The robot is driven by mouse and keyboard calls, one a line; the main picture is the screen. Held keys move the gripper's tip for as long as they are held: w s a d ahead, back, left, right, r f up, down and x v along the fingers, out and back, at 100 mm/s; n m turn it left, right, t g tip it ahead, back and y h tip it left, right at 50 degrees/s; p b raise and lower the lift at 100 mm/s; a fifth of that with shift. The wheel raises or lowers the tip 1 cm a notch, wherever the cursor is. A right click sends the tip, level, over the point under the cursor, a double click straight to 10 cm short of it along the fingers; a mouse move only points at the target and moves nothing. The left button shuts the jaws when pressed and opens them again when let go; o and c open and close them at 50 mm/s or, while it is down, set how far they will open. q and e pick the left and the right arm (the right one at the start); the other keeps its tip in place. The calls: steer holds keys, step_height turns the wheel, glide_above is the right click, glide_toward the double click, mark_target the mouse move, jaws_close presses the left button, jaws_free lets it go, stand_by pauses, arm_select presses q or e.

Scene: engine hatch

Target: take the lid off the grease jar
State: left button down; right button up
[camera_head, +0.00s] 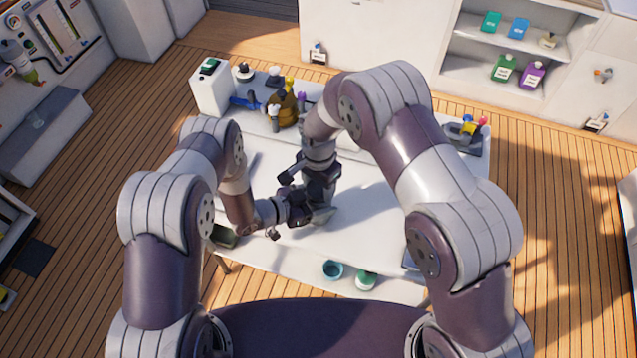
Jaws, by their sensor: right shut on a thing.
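My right gripper (317,192) reaches down from above over the middle of the white table (372,215). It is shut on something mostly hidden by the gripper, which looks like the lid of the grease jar. A small grey shape (321,215), seemingly the jar, shows below it at table height. I cannot tell whether lid and jar touch. My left gripper (301,209) comes in level from the left, close beside this grey shape. Its fingers are dark and overlap the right gripper in view, so its opening is unclear.
A white box-like canister (211,88), a brown jug (281,108) and several small items crowd the table's back left. A dark tray (466,135) stands at the back right. A teal bowl (332,270) and green-and-white container (366,281) sit near the front. The table's right-middle is clear.

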steer(key=n, duration=0.3)
steer(key=o, duration=1.2)
steer(key=shift+c, duration=0.2)
steer(key=shift+r, duration=0.1)
